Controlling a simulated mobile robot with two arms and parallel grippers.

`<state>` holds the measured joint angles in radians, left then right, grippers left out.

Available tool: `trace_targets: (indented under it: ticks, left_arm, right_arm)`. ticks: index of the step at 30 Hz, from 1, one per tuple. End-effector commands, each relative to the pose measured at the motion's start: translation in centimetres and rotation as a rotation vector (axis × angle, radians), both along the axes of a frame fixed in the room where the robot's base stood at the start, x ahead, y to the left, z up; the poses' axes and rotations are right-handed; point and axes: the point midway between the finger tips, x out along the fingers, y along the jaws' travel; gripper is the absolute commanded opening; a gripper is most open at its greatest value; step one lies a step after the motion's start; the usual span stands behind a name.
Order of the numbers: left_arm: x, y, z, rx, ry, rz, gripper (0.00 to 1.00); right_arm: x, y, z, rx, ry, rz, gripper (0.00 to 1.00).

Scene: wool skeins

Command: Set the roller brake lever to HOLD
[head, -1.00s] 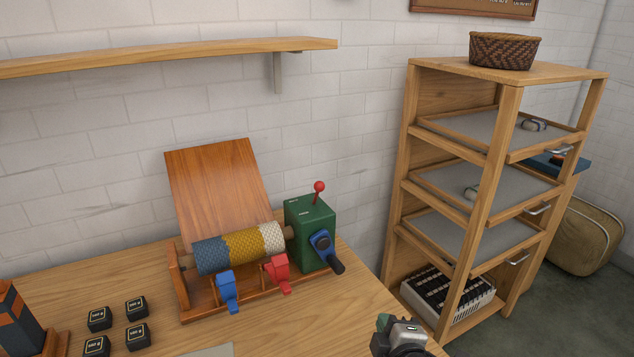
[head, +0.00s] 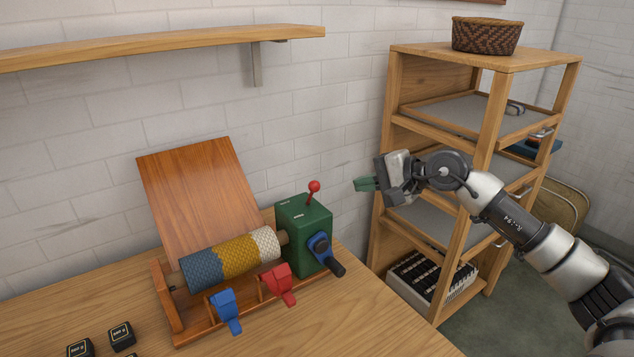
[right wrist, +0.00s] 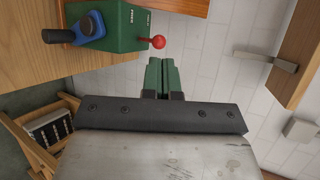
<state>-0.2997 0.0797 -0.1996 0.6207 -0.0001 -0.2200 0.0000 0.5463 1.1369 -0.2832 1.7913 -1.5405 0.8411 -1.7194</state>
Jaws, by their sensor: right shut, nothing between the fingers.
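The roller brake lever (head: 313,190) is a thin rod with a red ball on top of the green box (head: 303,236), at the right end of the roller stand. It also shows in the right wrist view (right wrist: 156,42), near the green fingertips. The lever leans slightly right in the head view. Small marks on the box top are too small to read. My right gripper (head: 360,184) is shut and empty, to the right of the lever and about level with its ball, apart from it. In the right wrist view its fingers (right wrist: 162,64) are together. My left gripper is not in view.
A blue crank (head: 320,246) with a black handle is on the box's front. The roller (head: 232,258) carries a patterned blue, yellow and white wrap. Blue (head: 224,308) and red (head: 278,284) clips stand in front. A wooden shelf unit (head: 450,228) stands right; a wall shelf (head: 160,42) is above.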

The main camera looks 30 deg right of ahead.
Motion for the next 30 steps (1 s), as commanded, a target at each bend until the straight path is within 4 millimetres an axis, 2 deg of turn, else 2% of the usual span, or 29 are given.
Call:
trace_targets:
  ticks: [1,3,9,20,25,30]
  left_arm:
    - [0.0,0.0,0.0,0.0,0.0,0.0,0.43]
    - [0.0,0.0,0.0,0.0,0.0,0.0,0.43]
    - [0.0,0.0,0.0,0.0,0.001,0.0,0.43]
    - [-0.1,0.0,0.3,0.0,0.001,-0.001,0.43]
    - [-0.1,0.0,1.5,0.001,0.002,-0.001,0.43]
    - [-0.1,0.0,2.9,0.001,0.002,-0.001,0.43]
  right_arm:
    - [0.0,-1.3,0.4,-0.075,-0.002,-0.004,0.0]
    - [-0.1,-2.5,0.6,-0.153,0.002,-0.007,0.0]
    - [-0.2,-3.7,0.8,-0.227,0.008,-0.008,0.0]
    - [0.2,-3.4,0.5,-0.221,0.009,-0.006,0.0]
    - [1.9,-2.2,-0.5,-0.217,0.01,-0.003,0.0]
    - [4.7,-0.7,-2.4,-0.214,0.01,-0.006,0.0]
